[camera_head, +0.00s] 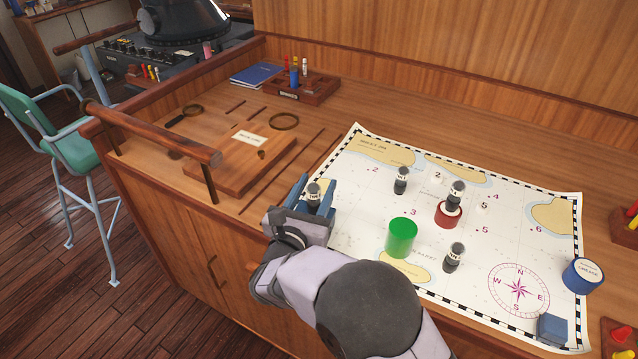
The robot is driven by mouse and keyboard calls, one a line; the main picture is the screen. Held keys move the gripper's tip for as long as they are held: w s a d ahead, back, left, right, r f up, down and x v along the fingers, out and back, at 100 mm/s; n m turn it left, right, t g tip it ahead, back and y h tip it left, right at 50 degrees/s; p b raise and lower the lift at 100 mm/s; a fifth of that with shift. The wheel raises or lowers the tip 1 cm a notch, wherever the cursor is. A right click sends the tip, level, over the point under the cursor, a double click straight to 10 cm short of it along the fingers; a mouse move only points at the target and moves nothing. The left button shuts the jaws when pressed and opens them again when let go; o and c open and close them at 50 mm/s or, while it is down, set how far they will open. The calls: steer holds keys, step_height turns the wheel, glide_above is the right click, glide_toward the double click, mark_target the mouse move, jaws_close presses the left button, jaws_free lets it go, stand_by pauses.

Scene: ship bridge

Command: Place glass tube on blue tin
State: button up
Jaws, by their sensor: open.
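The blue tin (582,279) with a pale lettered lid stands at the chart's right edge. Several small dark, white-labelled tubes are in view. One tube (314,192) shows between the jaws of my gripper (313,188), which is open at the chart's left edge; its lower part is hidden, and I cannot tell whether the jaws touch it. Another tube (401,180) stands at the chart's upper middle. A third tube (456,194) stands on a red tin (448,216). One more tube (454,257) stands right of a green tin (402,239).
A blue block (552,328) sits at the chart's lower right corner. The chart (470,275) lies flat on the wooden desk. A wooden rail (150,135) edges the left side.

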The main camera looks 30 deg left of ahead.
steer(key=s+d+b, duration=0.2)
steer(key=s, duration=0.7)
steer(key=shift+s, duration=0.25)
steer(key=w+d+m+g+h+p, duration=0.15)
steer(key=w+d+m+h, duration=0.25)
steer(key=d, duration=0.4)
steer(key=w+d+m+g+h+p, duration=0.1)
steer(key=w+d+m+h+p, duration=0.15)
steer(key=d, duration=0.55)
steer(key=d+m+g+h+p, duration=0.45)
steer(key=d+m+g, duration=0.3)
steer(key=d, duration=0.85)
steer(key=s+d+m+g+y+p, duration=0.1)
steer(key=s+d+m+g+p, duration=0.4)
steer(key=s+d+m, duration=0.5)
steer(key=s+d+r+m+g+y+p, duration=0.1)
steer(key=s+r+m+y+p, duration=0.3)
steer(key=m, duration=1)
steer(key=s+g+y+p, duration=0.1)
steer(key=s+y, duration=0.1)
steer(key=shift+d+r+g+y, duration=0.15)
steer(key=shift+r+g+y, duration=0.15)
steer(key=shift+r, duration=0.1)
